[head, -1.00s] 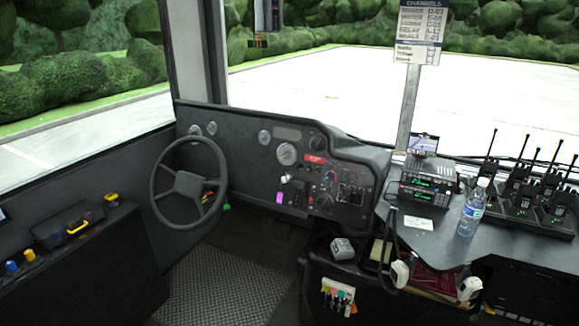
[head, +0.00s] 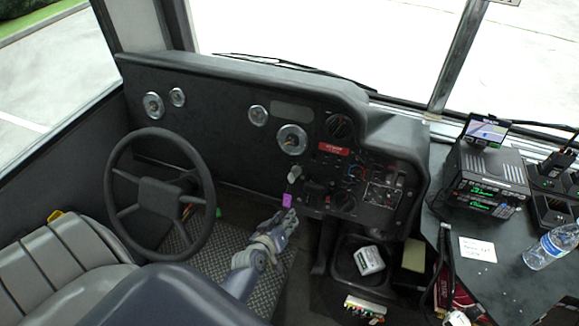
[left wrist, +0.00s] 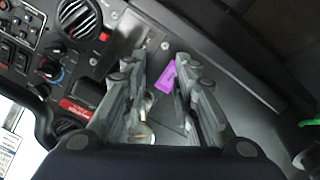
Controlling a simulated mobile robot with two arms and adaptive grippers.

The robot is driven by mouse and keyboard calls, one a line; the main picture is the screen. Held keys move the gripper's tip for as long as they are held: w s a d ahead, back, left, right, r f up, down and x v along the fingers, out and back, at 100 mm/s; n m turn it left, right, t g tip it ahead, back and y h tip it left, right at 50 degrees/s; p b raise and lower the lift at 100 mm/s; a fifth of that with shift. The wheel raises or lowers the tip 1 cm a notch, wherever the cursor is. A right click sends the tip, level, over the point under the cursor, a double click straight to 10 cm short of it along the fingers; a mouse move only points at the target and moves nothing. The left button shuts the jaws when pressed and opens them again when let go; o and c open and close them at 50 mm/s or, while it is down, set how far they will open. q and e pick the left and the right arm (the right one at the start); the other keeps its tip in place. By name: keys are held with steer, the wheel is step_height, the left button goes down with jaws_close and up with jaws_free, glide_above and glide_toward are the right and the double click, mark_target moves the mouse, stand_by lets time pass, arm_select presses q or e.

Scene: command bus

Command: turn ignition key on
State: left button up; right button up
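A purple tag (head: 287,200), which appears to hang from the ignition key, is low on the black dashboard (head: 230,112), right of the steering wheel. I cannot make out the key itself. My left gripper (head: 286,216) is just below the tag in the head view. In the left wrist view the left gripper (left wrist: 158,68) has its two fingers apart, with the purple tag (left wrist: 166,78) showing between them, nearer the right finger. I cannot tell whether a finger touches it. My right gripper is not in view.
A steering wheel (head: 160,195) is left of my arm, with a grey seat (head: 60,265) below it. A pale knob (head: 294,174) is just above the tag. Switches and dials fill the panel on the right. A radio (head: 488,180) and bottle (head: 553,246) are on the right counter.

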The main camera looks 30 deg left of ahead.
arm_select(q)
steer(key=n+t+y, duration=0.1)
glide_toward(290, 174)
step_height(290, 174, down, 2)
steer(key=s, duration=0.1)
steer(key=shift+n+t, duration=0.3)
steer(key=b+x, duration=0.1)
steer(key=x, duration=0.2)
steer(key=b+x, duration=0.2)
steer(key=x, duration=0.1)
steer(key=b+x, duration=0.1)
steer(key=x, duration=0.2)
steer(key=shift+w+r+b, duration=0.15)
steer(key=shift+r+b, duration=0.15)
steer(key=shift+b, duration=0.1)
steer(key=shift+w+a+f, duration=0.1)
steer(key=shift+w, duration=0.5)
jaws_close()
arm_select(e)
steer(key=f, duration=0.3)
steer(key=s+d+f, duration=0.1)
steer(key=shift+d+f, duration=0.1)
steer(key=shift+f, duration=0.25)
